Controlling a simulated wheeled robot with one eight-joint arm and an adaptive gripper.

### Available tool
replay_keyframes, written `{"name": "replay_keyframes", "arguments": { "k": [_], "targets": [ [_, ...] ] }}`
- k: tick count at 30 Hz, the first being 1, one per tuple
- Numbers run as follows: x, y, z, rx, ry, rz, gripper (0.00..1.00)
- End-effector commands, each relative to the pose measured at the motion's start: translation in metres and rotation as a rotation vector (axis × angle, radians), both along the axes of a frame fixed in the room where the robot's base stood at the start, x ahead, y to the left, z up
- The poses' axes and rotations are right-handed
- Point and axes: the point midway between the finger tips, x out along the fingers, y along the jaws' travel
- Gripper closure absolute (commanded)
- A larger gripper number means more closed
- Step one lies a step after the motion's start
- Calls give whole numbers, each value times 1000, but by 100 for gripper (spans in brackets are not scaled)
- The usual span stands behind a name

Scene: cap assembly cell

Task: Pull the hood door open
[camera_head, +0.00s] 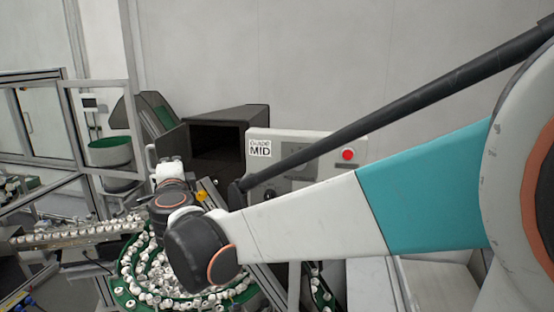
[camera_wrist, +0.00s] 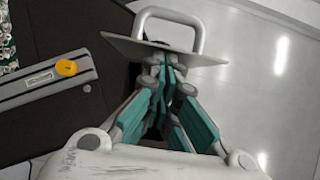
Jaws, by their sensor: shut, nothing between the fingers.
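In the wrist view a light grey loop handle (camera_wrist: 172,14) stands on a flat grey metal plate (camera_wrist: 160,50), which I take to be part of the hood door. My gripper (camera_wrist: 167,72) has its teal fingers closed together with nothing between them. The fingertips are at the near edge of the plate, below the handle; whether they touch is unclear. In the head view the handle (camera_head: 150,155) shows just left of my white wrist, and my fingers are hidden.
A grey bar with a yellow knob (camera_wrist: 66,68) lies left of my gripper. A bowl feeder (camera_head: 140,285) full of small white caps sits below my arm. A dark open chute (camera_head: 228,118) and a control box with a red button (camera_head: 348,155) stand behind.

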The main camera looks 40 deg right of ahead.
Motion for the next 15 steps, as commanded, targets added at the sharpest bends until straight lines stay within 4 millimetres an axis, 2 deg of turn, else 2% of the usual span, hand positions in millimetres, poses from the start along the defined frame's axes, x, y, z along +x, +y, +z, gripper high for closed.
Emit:
{"name": "replay_keyframes", "arguments": {
  "k": [8, 11, 15],
  "targets": [
    [-6, 1, 0, 0, 0, 1, 100],
    [-15, 5, 0, 0, 0, 3, 100],
    [-38, 10, 0, 0, 0, 3, 100]
  ]
}}
